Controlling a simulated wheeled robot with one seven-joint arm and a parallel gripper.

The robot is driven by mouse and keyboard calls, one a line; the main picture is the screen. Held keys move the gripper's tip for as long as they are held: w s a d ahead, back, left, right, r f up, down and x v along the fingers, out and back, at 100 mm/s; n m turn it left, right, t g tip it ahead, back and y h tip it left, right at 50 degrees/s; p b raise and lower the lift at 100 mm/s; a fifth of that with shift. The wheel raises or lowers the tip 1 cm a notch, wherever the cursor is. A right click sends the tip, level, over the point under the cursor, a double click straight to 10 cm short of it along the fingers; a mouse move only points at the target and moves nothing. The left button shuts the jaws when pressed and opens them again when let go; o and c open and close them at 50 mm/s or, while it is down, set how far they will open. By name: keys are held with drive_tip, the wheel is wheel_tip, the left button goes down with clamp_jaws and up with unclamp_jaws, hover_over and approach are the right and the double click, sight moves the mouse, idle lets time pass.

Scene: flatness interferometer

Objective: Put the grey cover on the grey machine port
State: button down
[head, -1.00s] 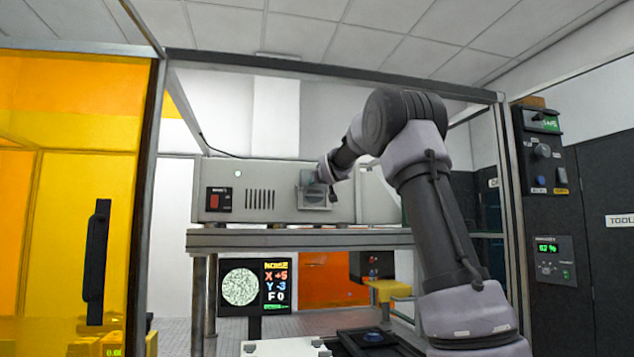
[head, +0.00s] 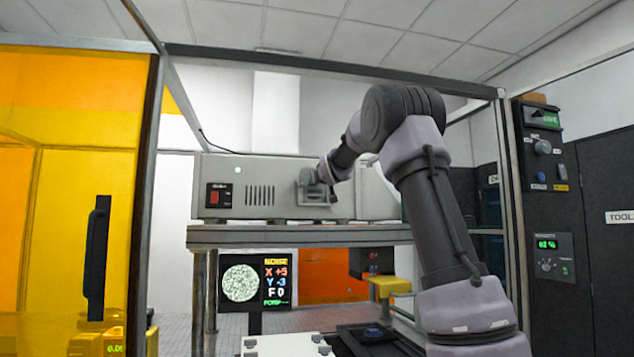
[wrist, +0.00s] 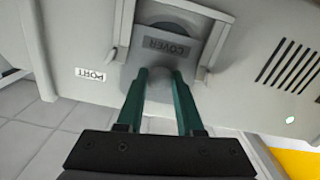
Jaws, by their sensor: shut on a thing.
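The grey cover (wrist: 165,48), marked COVER, is in front of the grey machine port (wrist: 226,40) in the wrist view. It sits between the port's two side rails, and a dark round part of the opening shows past its edge. I cannot tell whether the cover touches the port face. My gripper (wrist: 160,74) has its green fingers shut on the cover's near end. In the head view my gripper (head: 326,176) is at the port frame (head: 304,190) on the front of the grey machine (head: 230,175), and it hides much of the cover.
The machine stands on a grey shelf (head: 290,237). A PORT label (wrist: 90,75) and vent slots (wrist: 290,65) are on its face. A frame post (head: 510,200) rises to the right of my arm. A monitor (head: 255,283) is below the shelf.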

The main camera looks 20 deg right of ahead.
drive_tip(key=shift+f, duration=1.25)
idle(0.6)
drive_tip(key=shift+c, duration=2.3)
unclamp_jaws()
drive_tip(key=s, duration=1)
drive_tip(key=shift+s+a, duration=0.25)
drive_tip(key=shift+s, duration=0.15)
drive_tip(key=shift+r, duration=0.1)
drive_tip(key=s+a+f+m+g+y, duration=0.1)
drive_tip(key=s+f+g, duration=0.2)
drive_tip(key=s+f, duration=0.5)
drive_tip(key=s+a+f+m+g+y, duration=0.1)
drive_tip(key=s+f+g, duration=0.3)
drive_tip(key=s, duration=1.4)
drive_tip(key=s+a+f+m+g+y, duration=0.1)
drive_tip(key=s+a+f+m+g, duration=0.2)
drive_tip(key=s+f, duration=0.9)
drive_tip(key=shift+s+a+f+g, duration=0.2)
drive_tip(key=shift+s+g, duration=0.2)
drive_tip(key=shift+s, duration=0.65)
